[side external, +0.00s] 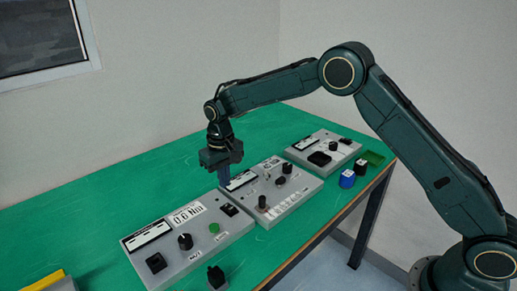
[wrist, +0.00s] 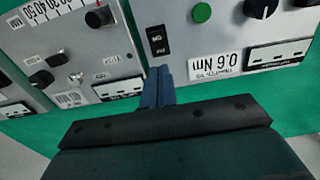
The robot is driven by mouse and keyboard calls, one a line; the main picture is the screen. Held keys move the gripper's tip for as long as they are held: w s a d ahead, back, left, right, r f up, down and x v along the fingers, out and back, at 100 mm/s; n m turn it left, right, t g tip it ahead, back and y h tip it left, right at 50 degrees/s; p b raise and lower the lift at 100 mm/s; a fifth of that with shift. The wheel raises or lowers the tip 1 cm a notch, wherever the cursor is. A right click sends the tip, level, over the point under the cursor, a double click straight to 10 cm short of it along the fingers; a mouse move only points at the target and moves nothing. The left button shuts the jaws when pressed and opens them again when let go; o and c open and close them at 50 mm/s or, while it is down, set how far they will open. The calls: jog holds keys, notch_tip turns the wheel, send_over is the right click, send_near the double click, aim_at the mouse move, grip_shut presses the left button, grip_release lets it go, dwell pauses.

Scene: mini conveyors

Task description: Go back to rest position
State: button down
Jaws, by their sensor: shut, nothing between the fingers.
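My gripper (side external: 225,178) hangs pointing down over the green table, close above the gap between the left panel (side external: 200,256) and the middle panel (side external: 293,204). Its blue fingers are together and empty. In the wrist view the shut fingers (wrist: 158,82) point toward a black rocker switch (wrist: 157,40) on the panel marked 0.6 Nm. I cannot tell whether the fingertips touch anything.
A right panel (side external: 340,139) stands farther back. Near the table's right edge are a blue block (side external: 347,180), a black block (side external: 361,167) and a green tray (side external: 374,157). A black object (side external: 216,276) and a yellow-grey item (side external: 45,283) lie in front. The table's back left is clear.

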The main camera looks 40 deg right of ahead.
jog(key=shift+r, duration=0.1)
jog(key=s+d+r+t, duration=0.1)
jog(key=s+d+r, duration=0.3)
jog(key=s+r, duration=0.5)
jog(key=s+d+r+t, duration=0.2)
jog(key=s+d+r, duration=0.1)
jog(key=s+r, duration=0.55)
jog(key=s+d+r+t, duration=0.1)
jog(key=s+d, duration=0.1)
jog(key=s, duration=0.8)
jog(key=s+d+r+t, duration=0.1)
jog(key=s+d, duration=0.1)
jog(key=s, duration=0.9)
jog(key=shift+d+r+t, duration=0.15)
jog(key=shift+d+t, duration=0.1)
jog(key=shift+t, duration=0.05)
